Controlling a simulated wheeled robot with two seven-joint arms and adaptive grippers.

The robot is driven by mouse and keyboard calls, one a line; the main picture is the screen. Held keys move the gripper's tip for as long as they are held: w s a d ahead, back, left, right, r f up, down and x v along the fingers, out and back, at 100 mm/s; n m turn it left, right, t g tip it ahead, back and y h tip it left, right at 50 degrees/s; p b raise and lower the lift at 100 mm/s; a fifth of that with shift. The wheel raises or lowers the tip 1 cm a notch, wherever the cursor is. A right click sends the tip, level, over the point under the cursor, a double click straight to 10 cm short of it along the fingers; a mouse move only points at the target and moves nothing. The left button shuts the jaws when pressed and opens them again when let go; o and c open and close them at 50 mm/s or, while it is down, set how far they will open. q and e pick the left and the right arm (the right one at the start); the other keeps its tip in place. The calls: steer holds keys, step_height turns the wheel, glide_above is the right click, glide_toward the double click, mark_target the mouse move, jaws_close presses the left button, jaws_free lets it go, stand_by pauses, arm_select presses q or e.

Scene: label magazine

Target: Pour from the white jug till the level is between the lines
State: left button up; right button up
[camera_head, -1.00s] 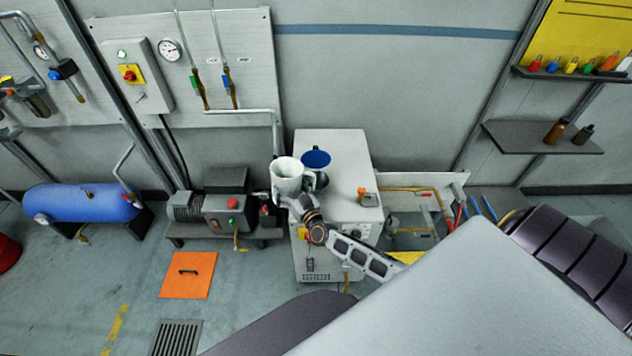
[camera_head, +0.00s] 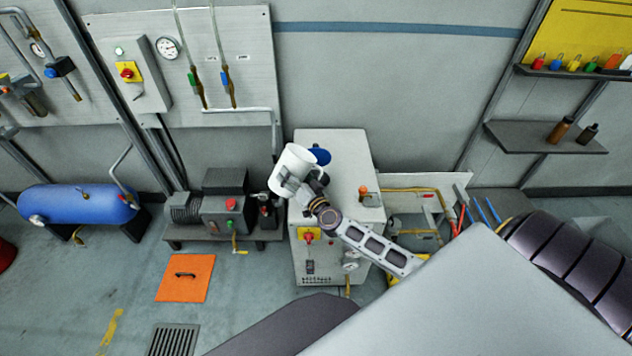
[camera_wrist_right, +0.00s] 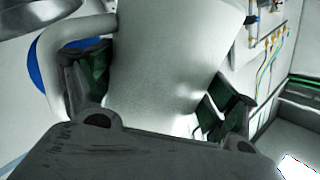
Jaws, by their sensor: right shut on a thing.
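The white jug (camera_head: 296,163) is up over the left part of the grey cabinet's top and is clearly tilted. Its mouth and contents do not show. My right gripper (camera_head: 303,186) is shut on the jug; in the right wrist view the fingers (camera_wrist_right: 155,92) lie on both sides of its body, with the handle (camera_wrist_right: 52,62) at the left. A blue vessel (camera_head: 321,155) is just behind the jug and mostly hidden by it. Its level and lines cannot be seen. A blue part (camera_wrist_right: 34,72) shows behind the handle. My left gripper is not in view.
The grey cabinet (camera_head: 345,150) has free top to the right of the jug, and a small orange-topped item (camera_head: 363,192) near its right edge. A pump unit (camera_head: 226,205) stands left of it. Panels and pipes (camera_head: 225,60) are on the wall behind.

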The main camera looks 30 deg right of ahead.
steer(key=shift+d+r+m, duration=0.15)
steer(key=shift+m, duration=0.15)
steer(key=shift+d+m+b, duration=0.1)
steer(key=shift+m+b, duration=0.6)
steer(key=shift+b, duration=0.5)
steer(key=shift+r+m, duration=0.1)
steer(key=shift+m, duration=0.2)
steer(key=shift+m+p, duration=0.3)
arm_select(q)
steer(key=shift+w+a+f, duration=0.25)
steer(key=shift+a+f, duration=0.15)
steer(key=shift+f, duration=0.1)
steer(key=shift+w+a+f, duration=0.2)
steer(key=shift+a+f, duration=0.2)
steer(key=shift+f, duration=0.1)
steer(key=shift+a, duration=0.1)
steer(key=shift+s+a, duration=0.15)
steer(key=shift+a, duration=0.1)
arm_select(e)
steer(key=shift+m, duration=0.3)
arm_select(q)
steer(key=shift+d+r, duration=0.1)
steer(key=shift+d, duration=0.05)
arm_select(e)
steer(key=shift+m, duration=0.8)
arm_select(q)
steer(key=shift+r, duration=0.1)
